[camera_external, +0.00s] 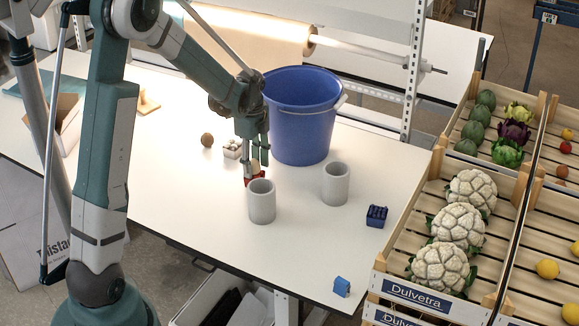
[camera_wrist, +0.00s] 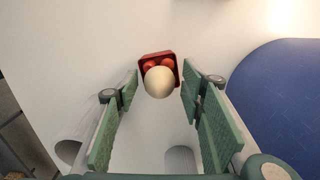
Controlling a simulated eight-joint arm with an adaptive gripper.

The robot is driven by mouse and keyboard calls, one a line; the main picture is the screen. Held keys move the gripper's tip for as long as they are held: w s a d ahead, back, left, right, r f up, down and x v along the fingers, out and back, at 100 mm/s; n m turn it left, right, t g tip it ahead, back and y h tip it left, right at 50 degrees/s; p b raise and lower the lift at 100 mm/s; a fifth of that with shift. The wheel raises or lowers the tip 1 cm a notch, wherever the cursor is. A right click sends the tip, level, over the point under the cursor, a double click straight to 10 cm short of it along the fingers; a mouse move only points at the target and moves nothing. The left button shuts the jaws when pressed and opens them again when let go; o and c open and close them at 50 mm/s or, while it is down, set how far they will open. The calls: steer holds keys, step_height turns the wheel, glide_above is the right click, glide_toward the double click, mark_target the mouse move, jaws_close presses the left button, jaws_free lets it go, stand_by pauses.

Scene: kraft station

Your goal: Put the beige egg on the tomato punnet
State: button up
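The beige egg (camera_wrist: 159,82) shows between my fingertips in the wrist view. It overlaps the front of the red tomato punnet (camera_wrist: 144,62), which holds red tomatoes (camera_wrist: 153,65). The egg appears to rest on the tomatoes, but its exact contact is hard to tell. My gripper (camera_wrist: 160,88) is open, with a gap visible between the egg and each finger. In the external view my gripper (camera_external: 254,166) points down just above the red punnet (camera_external: 256,175), which is partly hidden by a finger and a grey cylinder. I cannot make out the egg there.
Two grey cylinders (camera_external: 261,203) (camera_external: 336,184) stand near the punnet. A blue bucket (camera_external: 303,130) stands close behind to the right. A white carton (camera_external: 232,149) and a brown ball (camera_external: 207,140) lie left. A blue crate (camera_external: 376,217) and blue block (camera_external: 342,287) sit right.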

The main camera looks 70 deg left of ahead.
mark_target(255, 161)
steer(key=shift+r, duration=5.95)
steer(key=shift+d, duration=0.1)
steer(key=w+d+r+n+t, duration=0.1)
steer(key=d+r, duration=0.3)
steer(key=d, duration=0.5)
steer(key=w+d+r+n+t+y, duration=0.1)
steer(key=d+r+n, duration=0.15)
steer(key=d, duration=0.75)
steer(key=w+d+r+n+t, duration=0.1)
steer(key=d+r, duration=0.3)
steer(key=d, duration=0.5)
steer(key=s+d+n+t, duration=0.1)
steer(key=s+d, duration=0.2)
steer(key=d, duration=0.5)
steer(key=s+d+n+t, duration=0.1)
steer(key=s+d, duration=0.3)
steer(key=d, duration=0.4)
steer(key=s+d+n+t+h, duration=0.1)
steer(key=s+d, duration=0.3)
steer(key=d, duration=0.4)
steer(key=shift+s+r+n+t, duration=0.15)
steer(key=shift+s+n+t, duration=0.1)
steer(key=shift+n+t, duration=0.45)
